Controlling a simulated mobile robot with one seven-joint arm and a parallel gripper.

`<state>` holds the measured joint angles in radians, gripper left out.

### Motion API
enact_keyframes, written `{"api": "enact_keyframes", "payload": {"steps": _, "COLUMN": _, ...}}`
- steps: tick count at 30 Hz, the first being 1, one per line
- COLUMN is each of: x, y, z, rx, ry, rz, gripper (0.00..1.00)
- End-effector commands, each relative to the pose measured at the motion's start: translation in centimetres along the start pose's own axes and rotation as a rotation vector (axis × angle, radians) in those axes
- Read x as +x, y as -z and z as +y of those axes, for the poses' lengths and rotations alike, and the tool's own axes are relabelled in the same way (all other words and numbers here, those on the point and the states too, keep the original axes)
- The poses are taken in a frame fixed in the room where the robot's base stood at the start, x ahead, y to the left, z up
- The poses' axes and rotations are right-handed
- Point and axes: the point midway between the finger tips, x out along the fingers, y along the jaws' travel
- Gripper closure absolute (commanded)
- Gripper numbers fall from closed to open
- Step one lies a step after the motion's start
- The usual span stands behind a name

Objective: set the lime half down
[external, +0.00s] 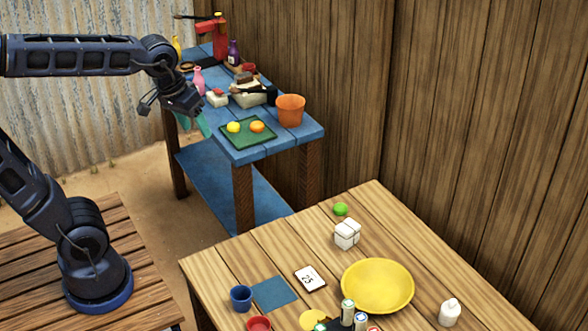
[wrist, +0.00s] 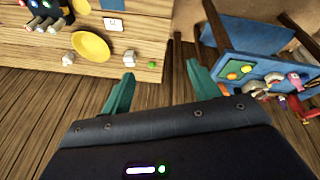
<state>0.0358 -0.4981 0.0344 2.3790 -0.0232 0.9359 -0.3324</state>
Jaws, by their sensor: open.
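In the external view my gripper (external: 205,124) hangs in the air beside the blue table, well away from the lime half.
The blue table (external: 290,139) holds a green tray (external: 236,142) with fruit, an orange bucket (external: 290,110) and bottles.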

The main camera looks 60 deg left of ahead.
Motion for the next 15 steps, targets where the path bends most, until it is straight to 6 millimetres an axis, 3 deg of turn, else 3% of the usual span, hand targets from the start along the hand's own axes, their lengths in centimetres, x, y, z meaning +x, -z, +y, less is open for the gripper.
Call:
{"api": "enact_keyframes", "payload": {"steps": 7, "x": -1.3, "y": -6.0, "z": -2.4, "rx": 0.22, "ry": 0.008, "rz": 0.055, "gripper": 0.39}}
{"api": "enact_keyframes", "payload": {"steps": 15, "x": -1.4, "y": -8.9, "z": -3.5, "rx": 0.34, "ry": 0.021, "rz": 0.08, "gripper": 0.39}}
